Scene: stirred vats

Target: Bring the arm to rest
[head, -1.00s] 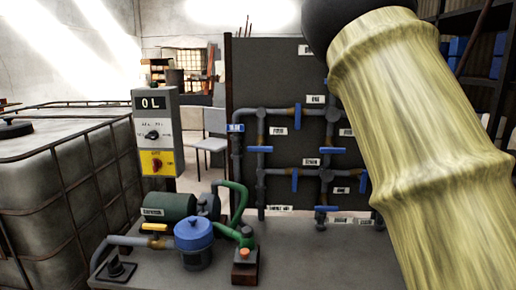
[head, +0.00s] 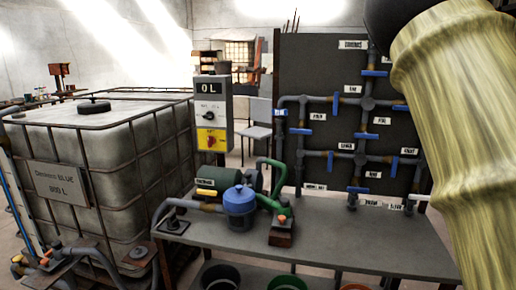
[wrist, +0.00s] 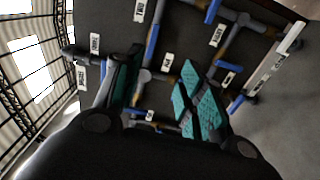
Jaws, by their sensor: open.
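My arm fills the right side of the head view as a pale, wood-grained link with a dark joint at the top. The gripper's end is out of the head view. In the wrist view my gripper (wrist: 160,95) is open, with a dark finger at left and a finger with teal pads at right. Nothing shows between the fingers. Behind them is the dark pipe panel (head: 315,75), which also shows in the wrist view (wrist: 115,40), with grey pipes, blue-handled valves and white labels. I cannot tell how far the fingers are from the panel.
A grey bench (head: 330,235) carries a green motor and a blue-topped pump (head: 240,205). A control box (head: 213,115) reading "0L" stands behind it. A caged white tank (head: 95,150) is at left. Several buckets, including a green-rimmed one (head: 287,283), sit under the bench.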

